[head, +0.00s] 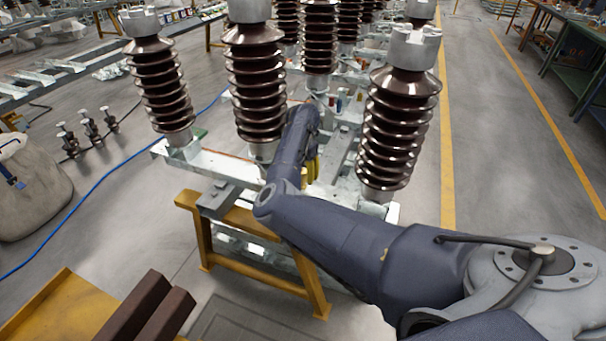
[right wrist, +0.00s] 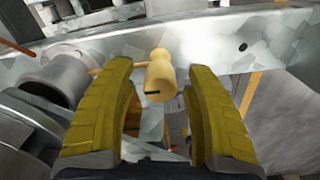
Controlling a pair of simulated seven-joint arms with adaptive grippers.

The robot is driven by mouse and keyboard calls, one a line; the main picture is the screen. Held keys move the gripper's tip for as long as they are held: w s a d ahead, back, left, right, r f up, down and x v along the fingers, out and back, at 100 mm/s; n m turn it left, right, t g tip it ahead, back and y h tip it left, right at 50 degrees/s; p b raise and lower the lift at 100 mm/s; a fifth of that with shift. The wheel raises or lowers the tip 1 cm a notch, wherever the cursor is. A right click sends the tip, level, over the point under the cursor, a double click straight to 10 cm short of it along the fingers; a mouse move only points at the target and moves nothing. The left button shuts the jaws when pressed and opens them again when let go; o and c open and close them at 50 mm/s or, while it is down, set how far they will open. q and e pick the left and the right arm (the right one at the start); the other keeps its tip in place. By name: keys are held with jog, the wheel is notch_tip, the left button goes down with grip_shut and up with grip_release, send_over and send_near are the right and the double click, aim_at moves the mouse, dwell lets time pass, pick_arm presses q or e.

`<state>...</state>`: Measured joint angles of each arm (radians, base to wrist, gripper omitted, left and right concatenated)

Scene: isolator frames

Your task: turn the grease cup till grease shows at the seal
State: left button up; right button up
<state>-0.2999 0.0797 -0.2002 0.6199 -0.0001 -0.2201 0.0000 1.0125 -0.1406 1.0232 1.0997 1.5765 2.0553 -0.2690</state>
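The grease cup (right wrist: 161,76) is a small brass-coloured cylinder with a dark slot in its near end, in the right wrist view. A thin brass stem runs left from it towards a grey round housing (right wrist: 55,78). My right gripper (right wrist: 157,70) is open, its yellow ribbed fingers on either side of the cup, with gaps showing. Whether the fingertips reach past the cup is unclear. In the head view, my right arm hides most of the gripper (head: 313,168); only a little yellow shows. I cannot make out the seal or any grease. My left gripper is not in view.
A galvanised beam (right wrist: 215,42) runs just behind the cup. Tall brown insulators (head: 398,125) stand around my right arm on the steel frame, which rests on a yellow trestle (head: 262,218). A blue cable (head: 85,198) crosses the floor at left. The right aisle is clear.

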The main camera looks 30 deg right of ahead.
grip_shut()
jog(key=shift+m, duration=0.4)
jog(key=m, duration=1.4)
jog(key=shift+m, duration=2.5)
